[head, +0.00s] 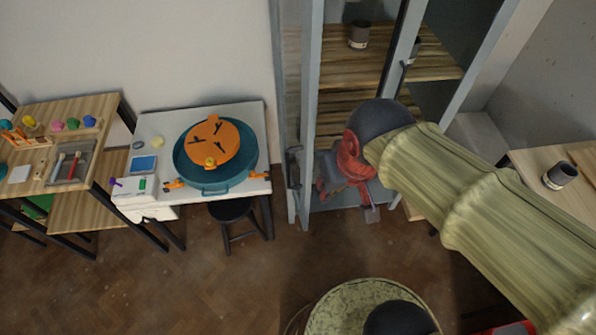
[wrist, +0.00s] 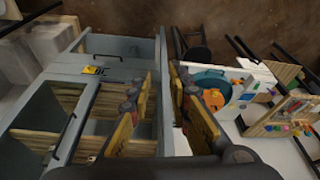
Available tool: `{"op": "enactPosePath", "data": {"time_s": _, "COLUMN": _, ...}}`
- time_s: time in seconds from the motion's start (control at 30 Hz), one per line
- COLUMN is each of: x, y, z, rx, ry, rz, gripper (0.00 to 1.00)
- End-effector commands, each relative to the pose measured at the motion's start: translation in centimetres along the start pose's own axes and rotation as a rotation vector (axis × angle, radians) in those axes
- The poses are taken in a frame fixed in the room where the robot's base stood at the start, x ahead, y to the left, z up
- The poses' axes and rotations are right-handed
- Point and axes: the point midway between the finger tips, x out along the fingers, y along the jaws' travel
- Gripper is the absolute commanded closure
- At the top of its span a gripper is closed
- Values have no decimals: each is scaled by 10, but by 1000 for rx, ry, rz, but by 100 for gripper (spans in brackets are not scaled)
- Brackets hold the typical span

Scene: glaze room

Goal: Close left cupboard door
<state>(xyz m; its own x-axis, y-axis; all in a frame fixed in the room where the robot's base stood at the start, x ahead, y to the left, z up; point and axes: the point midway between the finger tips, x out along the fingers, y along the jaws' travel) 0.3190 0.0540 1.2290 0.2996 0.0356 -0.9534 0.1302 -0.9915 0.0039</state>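The cupboard's left door (head: 307,110) stands open in the head view, seen nearly edge-on, with a dark handle (head: 293,170) low on its left side. The shelves behind it show. My gripper (head: 362,200) is low in front of the cupboard opening, to the right of this door's edge, and my arm partly covers it. In the wrist view my gripper (wrist: 164,74) has its two fingers spread apart. A grey upright panel, apparently the left door (wrist: 161,95), shows between the fingers. I cannot tell whether either finger touches it.
A dark cup (head: 358,35) stands on a cupboard shelf. To the left are a white table (head: 255,118) with a teal pan (head: 225,184), a black stool (head: 232,210) and a wooden shelf unit (head: 92,108). Brown floor (head: 170,285) is clear in front. Another cup (head: 559,175) stands right.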

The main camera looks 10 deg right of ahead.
Motion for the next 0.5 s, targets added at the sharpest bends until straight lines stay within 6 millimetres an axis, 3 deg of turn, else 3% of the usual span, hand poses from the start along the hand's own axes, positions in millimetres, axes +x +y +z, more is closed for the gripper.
{"op": "enactPosePath", "data": {"time_s": 0.27, "x": -3, "y": -43, "z": -31, "rx": 29, "ry": -152, "rz": 32, "gripper": 98}}
{"op": "enactPosePath", "data": {"time_s": 0.5, "x": 12, "y": -96, "z": -64, "rx": 300, "ry": -261, "rz": 199, "gripper": 100}}
